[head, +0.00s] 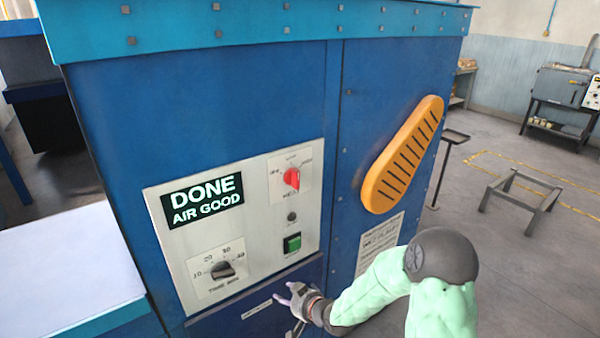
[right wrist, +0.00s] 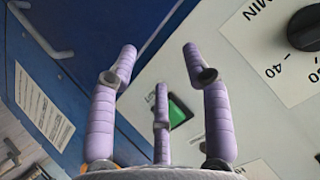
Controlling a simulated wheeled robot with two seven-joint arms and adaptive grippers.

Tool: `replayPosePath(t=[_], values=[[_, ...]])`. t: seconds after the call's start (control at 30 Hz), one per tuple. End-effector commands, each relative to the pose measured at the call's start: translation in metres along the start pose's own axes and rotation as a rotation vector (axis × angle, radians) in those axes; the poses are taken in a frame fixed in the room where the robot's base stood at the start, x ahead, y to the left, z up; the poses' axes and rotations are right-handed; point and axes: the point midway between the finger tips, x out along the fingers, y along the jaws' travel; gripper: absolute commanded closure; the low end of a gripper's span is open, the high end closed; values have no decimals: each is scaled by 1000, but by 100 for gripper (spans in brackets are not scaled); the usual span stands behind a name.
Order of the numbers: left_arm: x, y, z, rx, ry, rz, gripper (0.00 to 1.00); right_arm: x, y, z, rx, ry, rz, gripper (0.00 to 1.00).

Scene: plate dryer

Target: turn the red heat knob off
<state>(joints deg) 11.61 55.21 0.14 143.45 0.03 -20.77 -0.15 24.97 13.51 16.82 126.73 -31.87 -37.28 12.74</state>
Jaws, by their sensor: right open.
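The red heat knob (head: 292,178) sits on a small white plate at the upper right of the light control panel (head: 270,230) on the blue machine. Its pointer looks tilted, and the small print around it is too blurred to read. My right gripper (head: 287,293) is below the panel's lower edge, beneath the green button (head: 292,243) and well below the red knob. In the right wrist view the purple fingers of my right gripper (right wrist: 160,62) are spread apart with nothing between them. The red knob is not in that view. My left gripper is not in view.
A black timer knob (head: 223,270) is at the panel's lower left, under a display (head: 202,200) reading "DONE AIR GOOD". An orange slotted guard (head: 403,155) sticks out right of the panel. A white surface (head: 65,265) lies at left.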

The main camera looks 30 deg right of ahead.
Motion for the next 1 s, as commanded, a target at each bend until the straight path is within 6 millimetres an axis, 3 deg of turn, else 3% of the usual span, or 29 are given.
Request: replayPosePath(t=[0.03, 0.2, 0.3, 0.4, 0.5, 0.67, 0.77, 1.0], values=[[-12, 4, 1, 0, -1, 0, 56, -20, 4, -44, -28, 77, 4, 51], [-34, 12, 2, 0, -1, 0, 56, -79, 11, -151, -137, 288, -3, 51], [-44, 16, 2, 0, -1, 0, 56, -117, 10, -202, -206, 388, -7, 51], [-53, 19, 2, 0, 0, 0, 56, -149, 6, -239, -266, 463, -11, 51], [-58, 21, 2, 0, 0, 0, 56, -173, 2, -263, -313, 511, -13, 51], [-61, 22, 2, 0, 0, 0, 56, -190, -1, -280, -350, 545, -17, 51], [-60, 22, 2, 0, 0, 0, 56, -187, -2, -284, -355, 550, -19, 51], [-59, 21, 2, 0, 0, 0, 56, -155, -7, -302, -355, 550, -22, 51]])
